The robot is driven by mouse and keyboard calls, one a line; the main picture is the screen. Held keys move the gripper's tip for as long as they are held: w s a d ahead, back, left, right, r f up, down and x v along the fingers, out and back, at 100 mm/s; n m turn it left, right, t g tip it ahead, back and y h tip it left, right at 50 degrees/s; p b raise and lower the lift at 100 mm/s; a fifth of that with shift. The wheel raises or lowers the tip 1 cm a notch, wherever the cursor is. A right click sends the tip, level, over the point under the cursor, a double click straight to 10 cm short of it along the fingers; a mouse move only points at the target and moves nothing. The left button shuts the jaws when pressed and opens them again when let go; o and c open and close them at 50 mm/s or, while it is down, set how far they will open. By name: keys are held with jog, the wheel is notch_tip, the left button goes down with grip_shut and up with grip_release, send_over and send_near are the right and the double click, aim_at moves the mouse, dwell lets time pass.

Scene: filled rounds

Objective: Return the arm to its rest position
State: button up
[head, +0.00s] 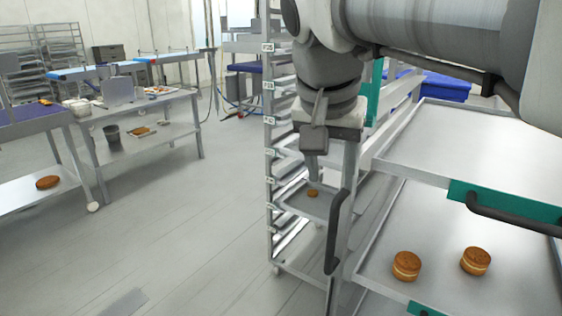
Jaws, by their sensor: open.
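My arm reaches in from the upper right of the head view, with its wrist bent downward. My gripper (314,158) hangs at the end, pointing down in front of the tall tray rack (270,150). It is open, and I see nothing held in it. One finger hides most of the other. Below it in the picture, a small brown round (313,193) lies on a rack tray (296,203). I cannot tell the gap between the fingertips and that round.
At right, a cart has an empty upper tray (450,140) and a lower shelf (440,220) with two filled rounds (407,266) (475,261). A dark handle (336,232) stands near the gripper. A steel table (140,105) is at left. The middle floor (180,230) is clear.

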jog(key=s+d+f+n+t+y+p, duration=0.1)
jog(key=s+d+f+n+p, duration=0.4)
jog(key=s+f, duration=0.4)
jog(key=shift+s+d+t+y, duration=0.3)
jog(key=shift+s+y, duration=0.1)
jog(key=shift+s, duration=0.75)
jog(key=shift+c, duration=0.4)
